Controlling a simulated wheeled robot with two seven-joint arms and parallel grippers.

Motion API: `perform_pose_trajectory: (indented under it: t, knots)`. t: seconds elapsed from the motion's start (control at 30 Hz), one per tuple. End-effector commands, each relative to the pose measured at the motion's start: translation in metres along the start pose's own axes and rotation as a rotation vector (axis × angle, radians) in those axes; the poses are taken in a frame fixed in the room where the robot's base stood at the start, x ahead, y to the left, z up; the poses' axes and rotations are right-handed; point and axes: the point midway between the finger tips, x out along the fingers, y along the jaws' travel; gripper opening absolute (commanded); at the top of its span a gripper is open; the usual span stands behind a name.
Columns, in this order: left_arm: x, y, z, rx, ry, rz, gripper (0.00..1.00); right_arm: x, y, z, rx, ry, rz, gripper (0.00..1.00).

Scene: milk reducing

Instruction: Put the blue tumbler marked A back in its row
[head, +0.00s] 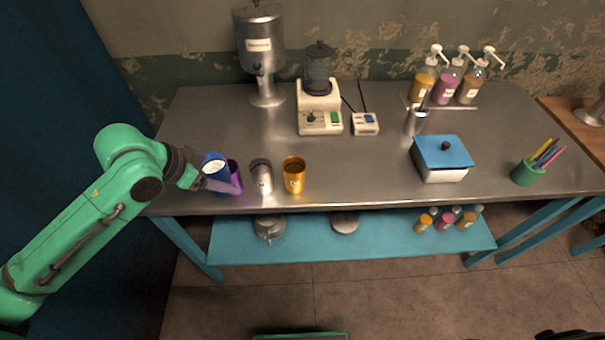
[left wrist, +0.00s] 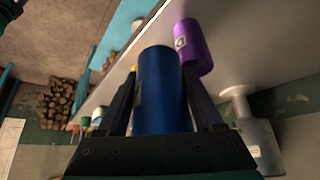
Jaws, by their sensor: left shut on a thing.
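The blue tumbler (head: 213,164) is held by my left gripper (head: 208,180) at the left end of the metal table (head: 385,176). In the left wrist view the blue tumbler (left wrist: 160,92) stands between the two dark fingers, which are shut on it; part of a label shows at its left edge, but the letter cannot be read. A silver tumbler (head: 262,177) and an orange tumbler (head: 294,176) stand further right in a row near the front edge. My right gripper is not in view.
A dispenser (head: 259,50), a blender (head: 319,85) and a small switch box (head: 365,124) stand behind the row. Pump bottles (head: 447,88), a blue-lidded box (head: 442,160) and a green pencil cup (head: 527,172) are to the right. The table between the orange tumbler and the box is clear.

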Motion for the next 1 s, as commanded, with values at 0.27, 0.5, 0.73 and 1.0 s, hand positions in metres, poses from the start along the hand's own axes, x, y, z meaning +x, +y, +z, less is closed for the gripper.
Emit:
perform_pose_trajectory:
  t: [0.27,0.5,0.73,1.0]
  knots:
    - [0.037,0.028,0.053,-0.186,-0.005,-0.107,0.00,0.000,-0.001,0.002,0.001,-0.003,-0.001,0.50]
    - [0.080,0.053,0.110,-0.413,-0.002,-0.248,0.00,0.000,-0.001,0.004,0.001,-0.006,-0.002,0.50]
    - [0.108,0.070,0.149,-0.564,0.000,-0.351,0.00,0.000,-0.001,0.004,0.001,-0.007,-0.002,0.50]
    - [0.129,0.082,0.178,-0.672,0.000,-0.425,0.00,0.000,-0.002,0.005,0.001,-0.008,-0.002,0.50]
